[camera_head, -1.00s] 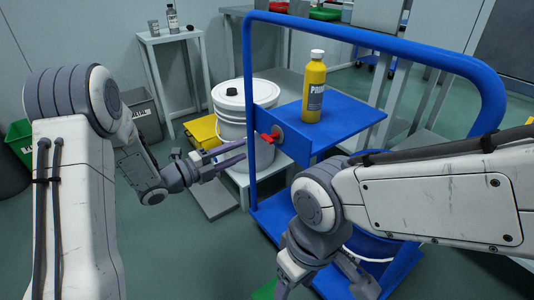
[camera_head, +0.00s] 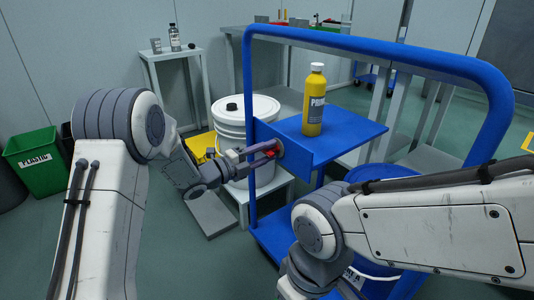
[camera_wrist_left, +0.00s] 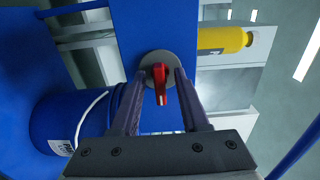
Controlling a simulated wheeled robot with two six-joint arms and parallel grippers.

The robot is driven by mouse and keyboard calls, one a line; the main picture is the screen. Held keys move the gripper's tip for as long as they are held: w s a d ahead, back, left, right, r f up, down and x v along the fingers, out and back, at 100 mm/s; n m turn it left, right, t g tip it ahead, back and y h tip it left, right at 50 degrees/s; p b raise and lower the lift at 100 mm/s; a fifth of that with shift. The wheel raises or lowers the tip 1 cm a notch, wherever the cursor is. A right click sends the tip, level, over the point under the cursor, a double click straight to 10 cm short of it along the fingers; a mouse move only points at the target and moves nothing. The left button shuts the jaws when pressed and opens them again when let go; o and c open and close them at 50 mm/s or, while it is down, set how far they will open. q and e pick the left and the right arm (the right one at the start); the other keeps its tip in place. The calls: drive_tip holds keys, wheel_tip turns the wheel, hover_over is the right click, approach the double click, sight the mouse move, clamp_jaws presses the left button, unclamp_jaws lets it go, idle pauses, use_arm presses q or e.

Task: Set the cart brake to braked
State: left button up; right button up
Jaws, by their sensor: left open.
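The blue cart (camera_head: 410,65) stands ahead with a blue panel on its left side. The brake is a red lever (camera_head: 270,153) on a round grey disc (camera_head: 280,149) on that panel. In the left wrist view the red lever (camera_wrist_left: 161,84) points down the picture from the grey disc (camera_wrist_left: 158,59). My left gripper (camera_head: 262,151) is at the lever, and in the wrist view its open fingers (camera_wrist_left: 157,98) stand on either side of it, with small gaps visible. My right arm crosses the lower right; its gripper is out of the picture.
A yellow bottle (camera_head: 315,100) stands on the cart's blue shelf (camera_head: 350,130). A white bucket (camera_head: 232,118) stands left of the panel, close behind my left gripper. A green bin (camera_head: 38,160) and a small table (camera_head: 165,50) are farther left.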

use_arm(q)
clamp_jaws()
drive_tip(key=n+p, duration=0.3)
drive_tip(key=n, duration=0.1)
drive_tip(key=shift+r, duration=0.15)
drive_tip(key=n+p, duration=0.4)
drive_tip(key=shift+n, duration=0.3)
drive_tip(key=n+p, duration=0.4)
drive_tip(key=n, duration=0.1)
drive_tip(key=shift+s, duration=0.1)
drive_tip(key=shift+n+p, duration=1.5)
drive_tip(key=shift+n, duration=0.6)
drive_tip(key=shift+f, duration=0.2)
